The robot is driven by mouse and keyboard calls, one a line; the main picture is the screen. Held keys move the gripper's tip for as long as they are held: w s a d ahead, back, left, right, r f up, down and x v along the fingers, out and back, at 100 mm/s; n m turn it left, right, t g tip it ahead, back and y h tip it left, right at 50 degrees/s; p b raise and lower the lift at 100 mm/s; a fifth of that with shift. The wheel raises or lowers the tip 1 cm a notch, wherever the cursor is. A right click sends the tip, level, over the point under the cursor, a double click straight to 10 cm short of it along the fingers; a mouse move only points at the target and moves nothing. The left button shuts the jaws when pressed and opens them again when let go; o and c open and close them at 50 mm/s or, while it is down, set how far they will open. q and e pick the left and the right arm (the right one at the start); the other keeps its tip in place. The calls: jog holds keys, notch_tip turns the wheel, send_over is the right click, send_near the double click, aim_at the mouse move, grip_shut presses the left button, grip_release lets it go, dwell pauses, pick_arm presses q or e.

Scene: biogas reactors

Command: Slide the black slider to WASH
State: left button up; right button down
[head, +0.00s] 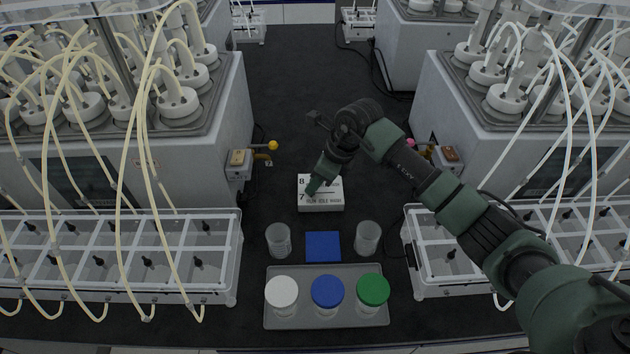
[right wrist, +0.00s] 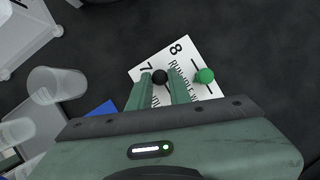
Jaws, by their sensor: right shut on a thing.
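A white panel (head: 322,207) with rows marked 8 and 7 and the words RUN, IDLE and WASH lies on the dark surface, mid-picture in the head view. In the right wrist view, the black slider (right wrist: 160,77) is a round knob close to the 7, at the low-number end of its row. My right gripper (right wrist: 161,80) has its green fingers on both sides of this knob and is shut on it. A green knob (right wrist: 205,76) stands in row 8, beside the right finger and apart from it. In the head view the gripper hides the black slider. My left gripper is out of view.
Two clear cups (head: 278,240) and (head: 367,238) flank a blue square (head: 323,246) in front of the panel. A grey tray (head: 275,322) holds jars with white, blue and green lids. Reactor units with tubes stand on both sides. The dark surface behind the panel is clear.

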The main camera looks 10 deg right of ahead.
aim_at(333, 191)
jog(key=shift+d, duration=0.35)
jog(key=d+b, duration=0.1)
jog(key=d, duration=0.1)
jog(key=s+d+b, duration=0.1)
jog(key=d, duration=0.2)
jog(key=shift+s+d, duration=0.1)
jog(key=shift+d, duration=0.25)
jog(key=c, duration=1.7)
grip_release()
jog(key=o, duration=0.4)
jog(key=shift+d, duration=0.1)
jog(key=shift+r, duration=0.1)
